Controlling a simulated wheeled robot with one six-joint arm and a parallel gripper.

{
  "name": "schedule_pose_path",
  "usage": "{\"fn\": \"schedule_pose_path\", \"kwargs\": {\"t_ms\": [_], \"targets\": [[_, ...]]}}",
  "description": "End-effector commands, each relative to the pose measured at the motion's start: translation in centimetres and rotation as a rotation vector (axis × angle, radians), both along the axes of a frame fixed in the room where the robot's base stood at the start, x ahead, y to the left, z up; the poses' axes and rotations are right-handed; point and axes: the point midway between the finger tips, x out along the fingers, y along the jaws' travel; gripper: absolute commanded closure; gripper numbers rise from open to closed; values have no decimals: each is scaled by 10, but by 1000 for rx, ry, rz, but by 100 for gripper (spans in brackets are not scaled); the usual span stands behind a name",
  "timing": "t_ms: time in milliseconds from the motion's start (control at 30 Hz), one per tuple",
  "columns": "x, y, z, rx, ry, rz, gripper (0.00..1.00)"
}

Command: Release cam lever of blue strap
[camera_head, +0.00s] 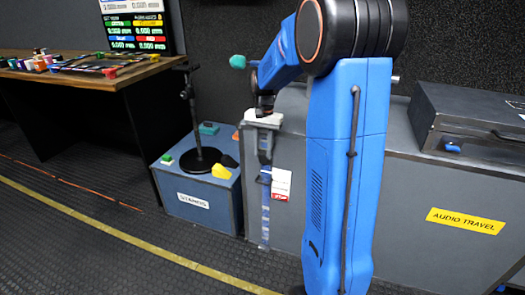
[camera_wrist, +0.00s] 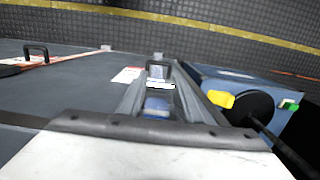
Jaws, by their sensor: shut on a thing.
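The blue strap (camera_head: 265,215) hangs down the front of the grey case, with a dark buckle part (camera_head: 264,175) on it. It also shows between my fingers in the wrist view (camera_wrist: 157,104). The cam lever (camera_wrist: 159,64) appears as a dark loop with a pale bar below it at my fingertips. My gripper (camera_head: 265,152) points down the case front at the strap's upper part, and its grey fingers (camera_wrist: 159,78) stand on both sides of the strap. It is shut on the lever. The exact contact is small and partly hidden by the fingers.
A white and red tag (camera_head: 281,184) hangs right of the strap. A dark case (camera_head: 470,115) lies on the grey case (camera_head: 430,190). Floor in front is clear.

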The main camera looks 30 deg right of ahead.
Motion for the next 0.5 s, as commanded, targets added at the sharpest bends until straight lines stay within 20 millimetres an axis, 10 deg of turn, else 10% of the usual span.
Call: {"fn": "schedule_pose_path", "kwargs": {"t_ms": [100,133,200,500], "targets": [[0,0,0,0,0,0,91],[0,0,0,-1,-1,0,64],[0,0,0,-1,-1,0,50],[0,0,1,-1,-1,0,50]]}}
